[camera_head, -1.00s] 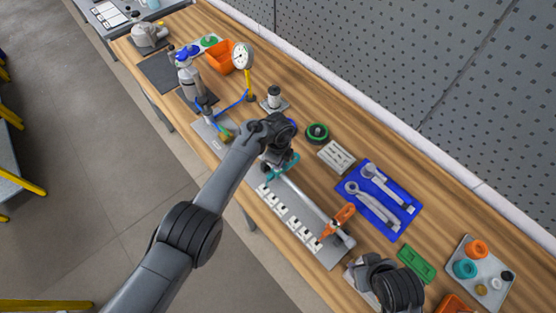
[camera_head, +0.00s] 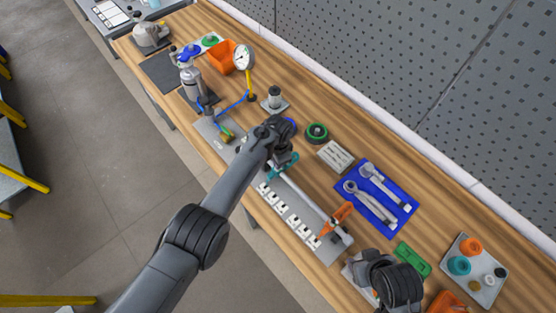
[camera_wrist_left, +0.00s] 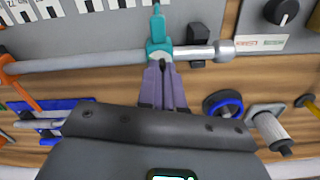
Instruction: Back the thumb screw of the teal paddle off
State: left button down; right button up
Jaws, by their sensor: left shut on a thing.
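The teal paddle (camera_head: 273,171) sits on the silver shaft (camera_head: 305,195), close to the shaft's upper-left end. In the left wrist view the teal paddle (camera_wrist_left: 157,32) stands across the shaft near its round silver end. My left gripper (camera_head: 284,160) is at the teal paddle in the head view. In the left wrist view its fingers (camera_wrist_left: 163,72) are shut at the near side of the teal hub. The thumb screw is hidden between the fingers. My right arm shows at the lower right of the head view; its fingers (camera_head: 366,268) cannot be made out.
An orange paddle (camera_head: 343,212) sits at the shaft's other end. A blue ring (camera_wrist_left: 222,103) is near my left gripper.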

pick_arm(q)
jog(key=n, duration=0.3)
jog(key=shift+s+f+n, duration=0.1)
jog(key=shift+f+n, duration=0.1)
jog(key=shift+n, duration=0.2)
jog(key=n, duration=0.7)
jog(key=shift+f, duration=0.1)
jog(key=shift+n, duration=1.6)
jog(key=c, duration=1.3)
grip_release()
jog(key=shift+d, duration=0.1)
jog(key=shift+r, duration=0.2)
